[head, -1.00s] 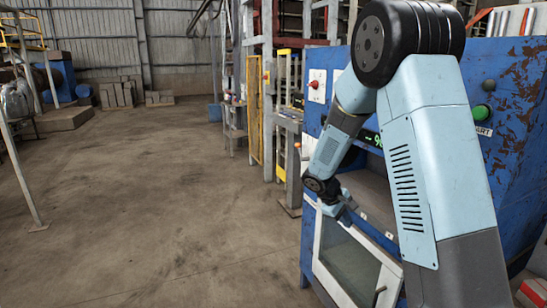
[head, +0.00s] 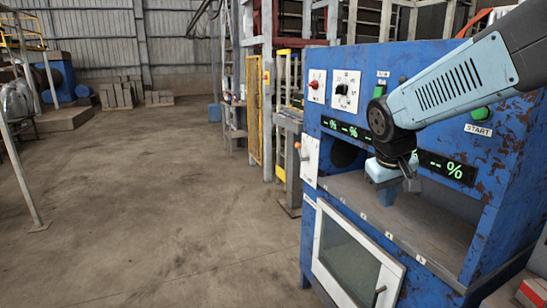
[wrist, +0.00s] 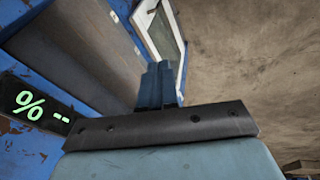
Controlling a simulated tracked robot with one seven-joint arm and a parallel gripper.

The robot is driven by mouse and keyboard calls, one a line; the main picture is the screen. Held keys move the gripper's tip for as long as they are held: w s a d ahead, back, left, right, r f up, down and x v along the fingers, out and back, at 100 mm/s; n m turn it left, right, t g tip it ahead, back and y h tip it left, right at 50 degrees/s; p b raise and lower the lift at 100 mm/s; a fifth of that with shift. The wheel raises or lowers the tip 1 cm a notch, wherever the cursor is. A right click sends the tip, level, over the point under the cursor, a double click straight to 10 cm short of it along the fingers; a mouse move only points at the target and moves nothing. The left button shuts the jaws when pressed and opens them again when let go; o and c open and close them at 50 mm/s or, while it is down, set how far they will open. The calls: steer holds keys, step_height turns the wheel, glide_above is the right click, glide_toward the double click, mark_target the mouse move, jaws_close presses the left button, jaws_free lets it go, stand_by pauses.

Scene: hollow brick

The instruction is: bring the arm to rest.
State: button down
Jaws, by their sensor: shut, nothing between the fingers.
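My arm reaches in from the upper right in the head view, folded in front of the blue machine's upper part. My gripper (head: 390,195) points down above the machine's metal shelf and appears apart from it. In the wrist view my gripper (wrist: 158,78) is shut, with nothing visible in it. The shelf (wrist: 85,45) shows behind it at upper left. My arm covers part of the green display row and of the recess over the shelf.
The worn blue machine (head: 432,72) has a green start button (head: 481,114), a red button (head: 314,84), a dial (head: 346,90) and a white-framed window door (head: 392,270) below the shelf. Red bricks (head: 532,292) lie at lower right. The concrete floor (head: 180,200) to the left is clear.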

steer(key=s+a+r+m+t+y, duration=0.2)
steer(key=s+r, duration=0.2)
steer(key=s, duration=0.8)
steer(key=shift+s, duration=0.35)
